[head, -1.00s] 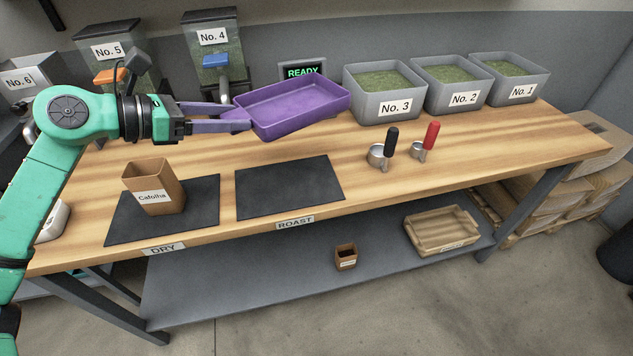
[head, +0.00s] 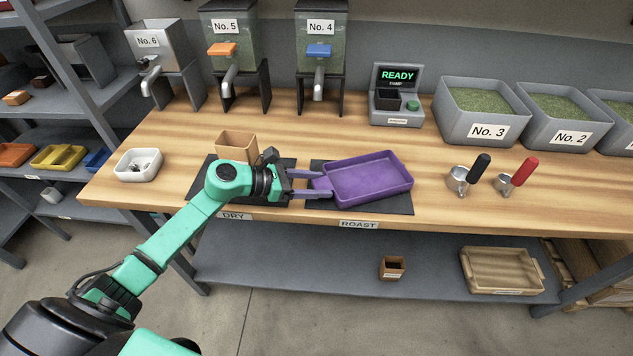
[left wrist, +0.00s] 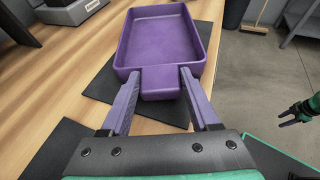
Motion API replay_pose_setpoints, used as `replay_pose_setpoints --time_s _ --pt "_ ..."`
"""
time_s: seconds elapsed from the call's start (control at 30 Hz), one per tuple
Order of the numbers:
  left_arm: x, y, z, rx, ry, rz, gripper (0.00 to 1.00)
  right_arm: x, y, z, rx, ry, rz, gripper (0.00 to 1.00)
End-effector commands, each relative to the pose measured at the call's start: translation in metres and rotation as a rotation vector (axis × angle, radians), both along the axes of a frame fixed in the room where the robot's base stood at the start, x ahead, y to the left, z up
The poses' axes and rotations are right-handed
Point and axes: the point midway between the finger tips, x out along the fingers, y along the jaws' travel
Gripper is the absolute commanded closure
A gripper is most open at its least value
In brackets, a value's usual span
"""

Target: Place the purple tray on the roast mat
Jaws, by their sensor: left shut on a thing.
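The purple tray (head: 370,178) is level over the roast mat (head: 402,204), a dark mat behind the ROAST label. My left gripper (head: 322,188) is shut on the tray's left end. In the left wrist view the fingers (left wrist: 160,82) clasp the tab of the tray (left wrist: 162,38), and dark mat (left wrist: 100,86) shows on both sides below it. The tray covers most of the mat; I cannot tell whether it touches it. My right gripper (left wrist: 299,112) is small at the right edge of the left wrist view, its jaw state unclear.
A brown cup (head: 236,143) stands on the dry mat (head: 201,185), left of the tray. Two scoops, with a black handle (head: 480,168) and a red handle (head: 524,172), stand right. The READY device (head: 397,100) is behind. A white bowl (head: 138,165) is far left.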

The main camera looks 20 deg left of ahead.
Motion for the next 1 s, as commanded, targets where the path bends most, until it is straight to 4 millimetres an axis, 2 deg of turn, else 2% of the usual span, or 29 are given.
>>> replay_pose_setpoints --time_s 0.27,0.3,0.33,0.37,0.73,0.87,1.0 --pt "0.0 0.0 -0.003 0.0 -0.001 0.0 1.0 0.0 0.001 -0.005 0.001 0.0 0.002 0.5" --pt "0.0 0.0 -0.002 0.001 -0.001 0.0 0.27 0.0 0.001 -0.003 0.002 0.0 0.002 0.5" --pt "0.0 0.0 -0.001 0.001 -0.001 0.0 0.15 0.0 0.002 -0.003 0.003 0.001 0.002 0.5" --pt "0.0 0.0 -0.001 0.001 -0.001 0.0 0.08 0.0 0.002 -0.003 0.003 0.001 0.002 0.5" --pt "0.0 0.0 0.003 0.0 0.0 0.0 0.08 0.0 0.005 0.002 0.007 0.001 0.003 0.5" --pt "-0.009 0.013 0.004 0.003 0.001 0.002 0.08 0.0 0.005 -0.006 0.007 0.001 0.003 0.5" --pt "-0.027 0.037 0.014 0.005 0.003 0.001 0.08 0.0 0.005 -0.015 0.007 0.001 0.003 0.5"
